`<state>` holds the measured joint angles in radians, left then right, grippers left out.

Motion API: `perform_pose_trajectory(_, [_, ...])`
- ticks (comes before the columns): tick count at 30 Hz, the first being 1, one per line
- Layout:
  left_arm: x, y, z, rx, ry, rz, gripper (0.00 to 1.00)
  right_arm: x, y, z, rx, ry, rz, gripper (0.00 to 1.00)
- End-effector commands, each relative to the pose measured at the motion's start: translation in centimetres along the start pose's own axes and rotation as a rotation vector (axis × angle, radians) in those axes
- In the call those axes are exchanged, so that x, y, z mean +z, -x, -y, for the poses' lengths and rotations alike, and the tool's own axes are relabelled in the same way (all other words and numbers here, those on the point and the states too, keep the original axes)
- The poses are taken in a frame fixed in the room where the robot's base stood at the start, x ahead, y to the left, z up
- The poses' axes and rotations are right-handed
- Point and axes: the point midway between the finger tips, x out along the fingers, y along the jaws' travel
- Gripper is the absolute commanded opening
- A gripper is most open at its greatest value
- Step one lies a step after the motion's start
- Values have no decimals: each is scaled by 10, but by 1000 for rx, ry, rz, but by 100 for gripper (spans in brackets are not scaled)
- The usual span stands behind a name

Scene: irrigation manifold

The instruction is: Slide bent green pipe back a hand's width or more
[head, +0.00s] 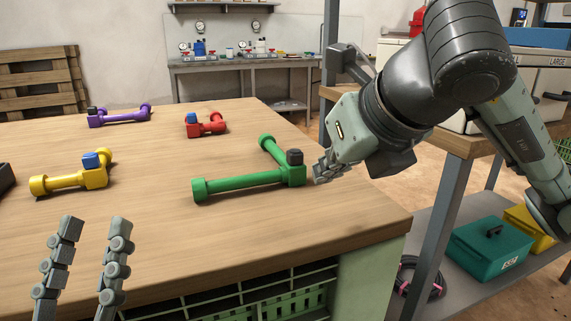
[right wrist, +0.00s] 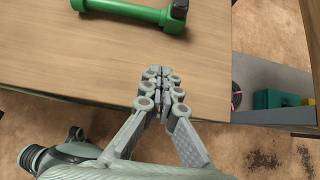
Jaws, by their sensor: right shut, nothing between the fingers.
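The bent green pipe (head: 240,182) lies on the right part of the wooden table (head: 150,225), with a dark cap at its corner. One leg runs left toward the front, the other runs back. In the right wrist view, part of the green pipe (right wrist: 128,12) shows at the top edge. My right gripper (head: 318,172) is shut and empty, just right of the pipe's capped corner. In the right wrist view my right gripper (right wrist: 155,78) is over the table's edge area, with a gap to the pipe. My left gripper (head: 92,222) is open and empty at the front left.
A yellow pipe (head: 70,181) with a blue cap lies at left. A red pipe (head: 208,124) and a purple pipe (head: 120,117) lie farther back. Bare table surrounds the green pipe. A shelf with a teal toolbox (head: 490,248) stands beyond the table's right edge.

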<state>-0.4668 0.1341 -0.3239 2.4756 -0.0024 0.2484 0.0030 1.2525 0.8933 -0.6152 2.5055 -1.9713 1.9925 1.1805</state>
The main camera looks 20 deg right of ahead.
Motion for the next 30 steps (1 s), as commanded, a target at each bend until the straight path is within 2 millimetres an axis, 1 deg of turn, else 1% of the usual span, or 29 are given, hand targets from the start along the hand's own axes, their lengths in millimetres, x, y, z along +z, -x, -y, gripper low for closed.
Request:
perform_pose_trajectory(5, [4,-1,-1,1,2,32,40,0,-15,1,-2,-3,-6,0])
perform_pose_trajectory(7, [7,-1,-1,1,4,57,40,-1,-27,1,-3,-1,-9,0])
perform_pose_trajectory(8, [7,1,-1,1,2,37,40,-3,-35,1,-2,-3,-7,0])
perform_pose_trajectory(15, [-11,2,2,-1,-5,-83,40,-3,-87,1,-2,-2,-6,0])
perform_pose_trajectory(18, [-16,3,2,-2,-7,-116,40,0,-105,0,-1,-1,-4,0])
perform_pose_trajectory(19, [-17,2,2,-1,-6,-110,40,7,-107,0,-1,-2,-2,0])
perform_pose_trajectory(22, [-15,2,2,-1,-6,-99,40,17,-116,0,1,-1,0,0])
perform_pose_trajectory(26, [-14,2,2,-1,-5,-92,40,25,-125,0,0,-1,-2,0])
perform_pose_trajectory(30, [-13,2,2,-1,-5,-89,40,28,-128,0,0,1,-1,0])
